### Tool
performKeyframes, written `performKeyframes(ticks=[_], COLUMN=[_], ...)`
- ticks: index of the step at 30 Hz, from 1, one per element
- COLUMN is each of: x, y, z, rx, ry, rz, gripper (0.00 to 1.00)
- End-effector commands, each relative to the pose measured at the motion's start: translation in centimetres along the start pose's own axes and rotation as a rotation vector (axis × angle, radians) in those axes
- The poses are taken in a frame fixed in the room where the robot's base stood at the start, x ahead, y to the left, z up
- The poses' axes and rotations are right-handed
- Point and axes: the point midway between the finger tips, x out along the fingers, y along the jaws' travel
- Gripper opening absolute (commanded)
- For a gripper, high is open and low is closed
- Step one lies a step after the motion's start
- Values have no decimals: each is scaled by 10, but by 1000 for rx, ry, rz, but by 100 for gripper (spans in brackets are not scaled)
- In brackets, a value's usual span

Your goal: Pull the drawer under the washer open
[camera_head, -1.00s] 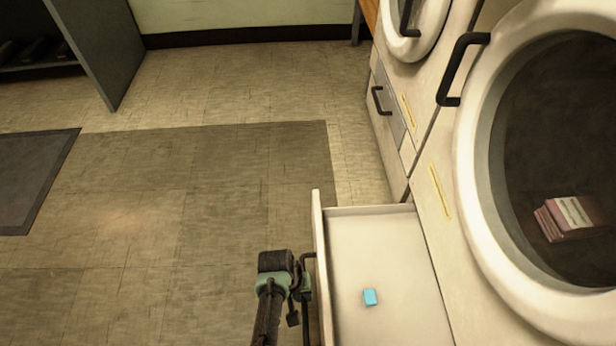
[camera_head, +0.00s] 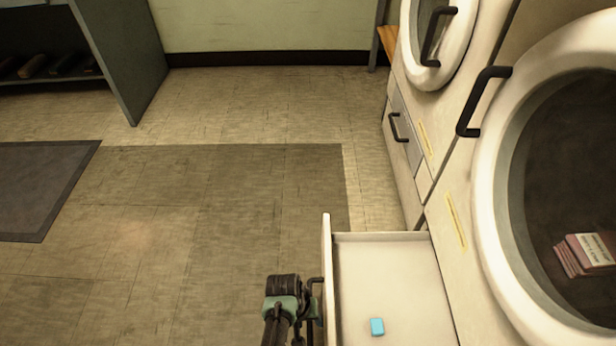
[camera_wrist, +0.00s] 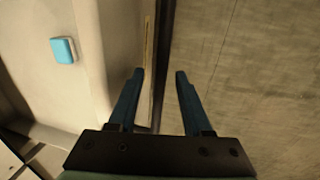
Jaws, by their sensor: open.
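The white drawer (camera_head: 385,275) under the near washer (camera_head: 482,200) stands pulled out, its flat inside showing in the head view. Its front panel (camera_head: 327,255) faces left, with a dark handle (camera_head: 314,284) on it. A small light-blue box (camera_head: 377,326) lies in the drawer and also shows in the wrist view (camera_wrist: 63,50). My gripper (camera_head: 300,308) is at the handle, left of the front panel. In the wrist view its two fingers (camera_wrist: 160,76) are apart, with a dark bar along the drawer front between them. Whether they touch it I cannot tell.
A second machine (camera_head: 430,45) stands farther back, with a closed drawer and its handle (camera_head: 399,127) below. A dark mat (camera_head: 40,190) lies on the floor at left, and a grey shelf unit (camera_head: 125,60) stands behind it. The tiled floor left of the drawer is clear.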

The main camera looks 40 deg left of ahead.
Motion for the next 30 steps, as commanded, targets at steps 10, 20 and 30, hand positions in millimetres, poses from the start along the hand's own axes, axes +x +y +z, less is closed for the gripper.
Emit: performKeyframes(ticks=[10,20,30], x=[-42,-104,-129], y=[2,2,0], z=[-1,0,0], rx=[-2,-1,0], ry=[2,1,-1], rz=[1,0,0], gripper=[50,50,50])
